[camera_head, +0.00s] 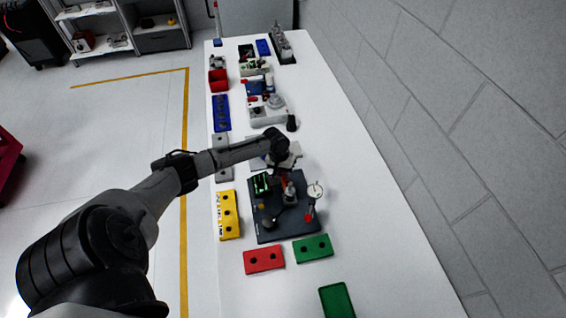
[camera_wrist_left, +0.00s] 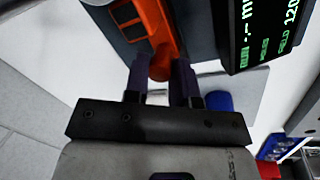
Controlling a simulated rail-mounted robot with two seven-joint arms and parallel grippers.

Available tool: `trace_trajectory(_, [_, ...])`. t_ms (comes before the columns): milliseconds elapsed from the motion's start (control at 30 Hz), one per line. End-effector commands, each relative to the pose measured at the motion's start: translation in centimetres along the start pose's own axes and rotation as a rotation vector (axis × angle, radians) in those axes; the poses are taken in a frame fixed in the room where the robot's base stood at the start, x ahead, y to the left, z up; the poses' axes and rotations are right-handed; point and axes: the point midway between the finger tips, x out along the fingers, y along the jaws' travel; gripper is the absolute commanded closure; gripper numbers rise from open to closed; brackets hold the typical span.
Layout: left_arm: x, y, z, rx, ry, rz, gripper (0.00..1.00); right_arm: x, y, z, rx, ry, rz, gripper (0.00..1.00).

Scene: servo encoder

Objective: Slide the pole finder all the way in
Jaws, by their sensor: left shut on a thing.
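My left gripper (camera_head: 278,158) reaches over the far edge of the dark work plate (camera_head: 270,228). In the left wrist view its two dark purple fingers (camera_wrist_left: 161,80) stand on either side of the round end of an orange piece (camera_wrist_left: 160,62), which looks like the pole finder. The gripper is shut on it. The orange piece has a long body with black square recesses, running up and left. Its far end and how deep it sits are out of view. A display (camera_wrist_left: 262,32) with green text stands right of it. My right gripper is not in view.
The dark plate also bears a dial gauge (camera_head: 315,190) and a small metal fixture (camera_head: 290,195). A yellow block (camera_head: 229,214), a red block (camera_head: 264,259) and a green block (camera_head: 313,248) lie around it. A green tray (camera_head: 337,300) lies in front. The table's right side is clear.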

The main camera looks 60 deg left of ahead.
Motion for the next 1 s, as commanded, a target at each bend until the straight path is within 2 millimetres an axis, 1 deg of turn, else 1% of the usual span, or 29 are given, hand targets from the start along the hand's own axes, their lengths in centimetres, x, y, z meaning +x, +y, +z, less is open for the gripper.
trace_trajectory(33, [-0.1,0.3,0.3,0.002,-0.006,0.005,1.0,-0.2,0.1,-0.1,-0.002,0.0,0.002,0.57])
trace_trajectory(267, [0.0,0.4,0.3,0.003,-0.007,0.007,1.0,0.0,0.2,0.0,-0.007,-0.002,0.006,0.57])
trace_trajectory(300, [0.0,0.4,0.3,0.003,-0.008,0.008,0.72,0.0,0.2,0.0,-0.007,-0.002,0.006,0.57])
trace_trajectory(533, [0.0,0.4,0.2,0.003,-0.006,0.006,0.5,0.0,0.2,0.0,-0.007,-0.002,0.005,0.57])
trace_trajectory(833, [-0.2,0.3,0.2,0.003,-0.005,0.005,0.5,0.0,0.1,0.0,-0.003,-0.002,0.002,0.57])
trace_trajectory(933, [-1.0,0.3,0.2,0.003,-0.005,0.005,0.5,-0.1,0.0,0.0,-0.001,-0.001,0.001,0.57])
trace_trajectory(1000, [-2.0,0.2,0.1,0.004,-0.003,0.005,0.5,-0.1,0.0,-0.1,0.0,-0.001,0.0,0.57])
